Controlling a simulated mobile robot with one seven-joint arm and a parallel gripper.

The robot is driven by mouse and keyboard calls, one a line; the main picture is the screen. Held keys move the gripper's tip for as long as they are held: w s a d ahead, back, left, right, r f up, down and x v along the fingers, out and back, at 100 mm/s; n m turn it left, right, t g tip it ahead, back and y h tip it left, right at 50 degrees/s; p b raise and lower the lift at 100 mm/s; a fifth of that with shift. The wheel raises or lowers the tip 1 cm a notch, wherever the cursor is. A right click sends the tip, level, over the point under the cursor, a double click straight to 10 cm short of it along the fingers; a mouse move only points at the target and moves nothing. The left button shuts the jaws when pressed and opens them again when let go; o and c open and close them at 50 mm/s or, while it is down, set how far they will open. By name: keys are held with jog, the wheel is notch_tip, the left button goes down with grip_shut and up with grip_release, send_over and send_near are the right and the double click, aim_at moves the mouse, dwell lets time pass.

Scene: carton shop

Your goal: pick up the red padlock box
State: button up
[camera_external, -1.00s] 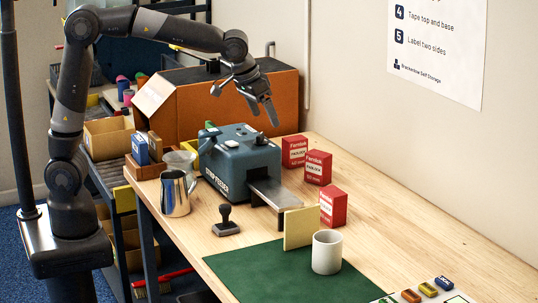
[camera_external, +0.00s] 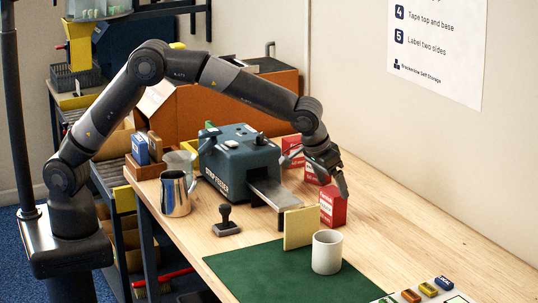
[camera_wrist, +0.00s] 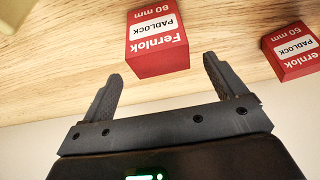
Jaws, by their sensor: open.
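Three red padlock boxes with white labels stand on the wooden table: a rear one (camera_external: 293,144), a middle one (camera_external: 311,177) partly hidden by my gripper, and a near one (camera_external: 332,211). My gripper (camera_external: 318,176) is open and empty, its fingers pointing down among the boxes. In the wrist view, one red padlock box (camera_wrist: 157,38) lies just ahead of the open fingertips (camera_wrist: 162,68), roughly between them but apart from them. A second box marked 50 mm (camera_wrist: 291,50) is off to the right. I cannot tell which external-view box each is.
The blue-grey tape feeder (camera_external: 238,160) stands left of the boxes. A tan upright block (camera_external: 301,228) and white mug (camera_external: 327,252) stand near them on the green mat (camera_external: 262,272).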

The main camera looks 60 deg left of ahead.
aim_at(336, 205)
jog(key=shift+x, duration=1.05)
jog(key=x, duration=0.2)
jog(key=s+x, duration=0.1)
jog(key=x, duration=0.2)
jog(key=shift+a+f, duration=0.1)
jog(key=shift+f, duration=0.15)
jog(key=c, duration=1.2)
